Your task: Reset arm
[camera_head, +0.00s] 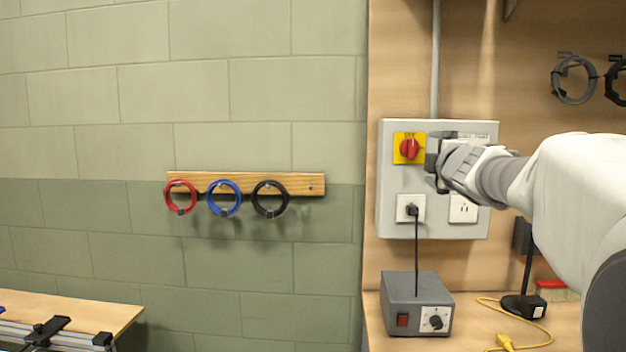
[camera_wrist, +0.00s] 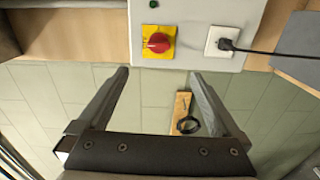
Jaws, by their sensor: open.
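My gripper (camera_head: 436,160) is held in front of the grey electrical panel (camera_head: 385,225), just right of the red rotary switch on its yellow plate (camera_head: 409,148). In the wrist view my gripper (camera_wrist: 160,78) is open, with nothing between its fingers. The red switch (camera_wrist: 158,43) shows beyond the fingertips in that view, apart from them. My white arm (camera_head: 580,190) reaches in from the right and hides part of the panel.
A black plug sits in the left outlet (camera_head: 404,215), its cord running down to a grey box (camera_head: 400,290) on the bench. A yellow cable (camera_head: 535,340) and a black stand (camera_head: 523,305) are at right. Red, blue and black coils hang on a wooden rail (camera_head: 320,190).

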